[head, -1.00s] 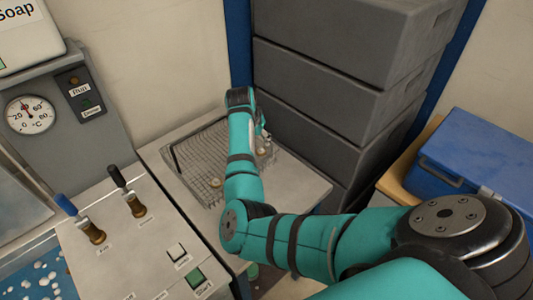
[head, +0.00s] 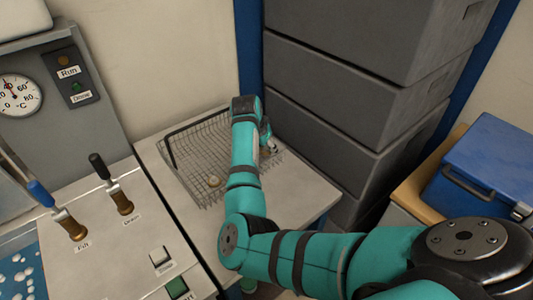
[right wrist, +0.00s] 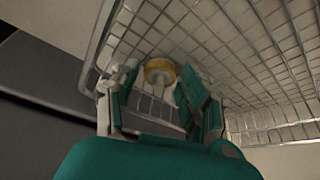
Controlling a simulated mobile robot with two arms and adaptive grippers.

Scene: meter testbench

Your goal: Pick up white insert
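A wire basket (head: 190,150) stands on the light bench top. One small pale round insert (head: 213,181) lies in it, left of my right arm. My right gripper (head: 268,140) reaches into the basket's right side and is partly hidden by its own wrist. In the right wrist view, my right gripper (right wrist: 160,105) has its fingers apart. A pale insert with a yellowish ring (right wrist: 160,70) and a whitish stem shows at and between the fingertips, against the mesh. I cannot tell whether a finger touches it. My left gripper is not in view.
A stack of dark grey crates (head: 350,110) rises close behind and right of the basket. A panel with two levers (head: 115,195) and buttons stands at left. A blue box (head: 490,175) is at far right. The bench top (head: 295,190) right of the basket is bare.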

